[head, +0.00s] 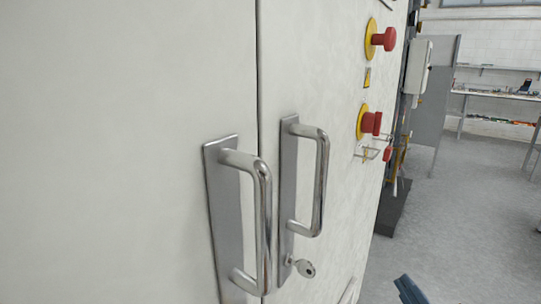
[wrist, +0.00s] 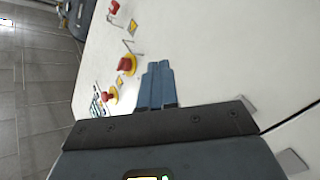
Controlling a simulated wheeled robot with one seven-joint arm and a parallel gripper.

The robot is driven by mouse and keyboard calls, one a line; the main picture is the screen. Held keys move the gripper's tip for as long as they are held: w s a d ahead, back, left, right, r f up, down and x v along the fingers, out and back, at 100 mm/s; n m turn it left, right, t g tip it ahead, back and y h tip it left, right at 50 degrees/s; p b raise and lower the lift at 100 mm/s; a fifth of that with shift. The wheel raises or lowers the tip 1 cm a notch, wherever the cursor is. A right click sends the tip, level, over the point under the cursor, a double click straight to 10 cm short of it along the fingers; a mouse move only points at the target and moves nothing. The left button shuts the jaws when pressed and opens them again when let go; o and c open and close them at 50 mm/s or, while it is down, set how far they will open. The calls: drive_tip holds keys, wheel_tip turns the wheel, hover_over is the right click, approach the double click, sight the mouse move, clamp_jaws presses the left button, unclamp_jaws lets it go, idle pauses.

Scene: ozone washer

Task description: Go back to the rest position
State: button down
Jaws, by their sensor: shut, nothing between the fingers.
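My gripper (wrist: 157,70) shows in the wrist view with its two blue-grey fingers together and nothing between them. It is in front of the white cabinet (wrist: 210,55), apart from the handles and buttons as far as I can tell. In the head view a small blue-grey tip (head: 410,290) at the bottom edge looks like part of my gripper, to the right of the cabinet doors. The rest of my arm is out of that view.
The cabinet's closed doors have two metal handles, a left one (head: 263,215) and a right one (head: 321,185), with a key (head: 305,268) below. Red emergency buttons (head: 384,39) (head: 371,123) stick out. Free grey floor (head: 470,225) lies to the right.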

drive_tip(key=s+f+m+g, duration=0.1)
drive_tip(key=s+f+m, duration=0.25)
drive_tip(key=s, duration=0.55)
drive_tip(key=s+f+m+g, duration=0.15)
drive_tip(key=s+f, duration=0.35)
drive_tip(key=s, duration=0.5)
drive_tip(key=s+d+m, duration=0.1)
drive_tip(key=s+m, duration=0.2)
drive_tip(key=s, duration=1.1)
drive_tip(key=shift+s+d+r+m+g+h, duration=0.2)
drive_tip(key=shift+r+m+g+h, duration=0.1)
drive_tip(key=shift+m+g, duration=0.1)
